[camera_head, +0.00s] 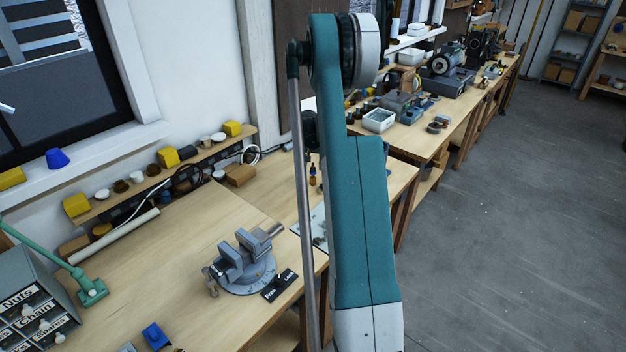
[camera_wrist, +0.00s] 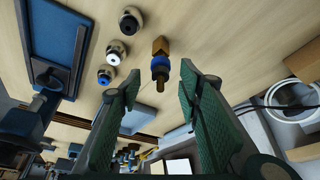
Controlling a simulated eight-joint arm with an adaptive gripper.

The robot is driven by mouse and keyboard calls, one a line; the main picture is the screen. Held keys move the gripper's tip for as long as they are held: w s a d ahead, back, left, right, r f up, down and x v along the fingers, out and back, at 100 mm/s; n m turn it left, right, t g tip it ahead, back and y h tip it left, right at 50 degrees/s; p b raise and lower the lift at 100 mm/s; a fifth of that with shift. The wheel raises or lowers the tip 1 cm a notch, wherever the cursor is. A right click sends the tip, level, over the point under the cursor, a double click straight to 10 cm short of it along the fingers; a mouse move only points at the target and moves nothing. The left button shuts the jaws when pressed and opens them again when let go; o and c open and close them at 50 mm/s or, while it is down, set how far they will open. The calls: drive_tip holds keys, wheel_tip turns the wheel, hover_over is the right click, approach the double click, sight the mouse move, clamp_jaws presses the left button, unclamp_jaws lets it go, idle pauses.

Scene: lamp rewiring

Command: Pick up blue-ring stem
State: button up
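The blue-ring stem (camera_wrist: 160,63) shows in the wrist view, near the middle top. It has an orange-brown block-like end, a blue ring and a darker brass-brown end. My gripper (camera_wrist: 159,72) is open, with its two green-padded fingers on either side of the stem in the picture. There is clear space between the stem and each finger, and I cannot tell how far beyond the tips it stands. In the head view my teal arm hides the gripper. A small brown-and-blue upright piece (camera_head: 312,178) left of the arm looks like the stem.
A coiled white cable (camera_wrist: 290,103) lies right. A vise (camera_head: 245,262) stands on the near bench.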

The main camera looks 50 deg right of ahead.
sight(313, 167)
drive_tip(key=shift+x, duration=2.05)
clamp_jaws()
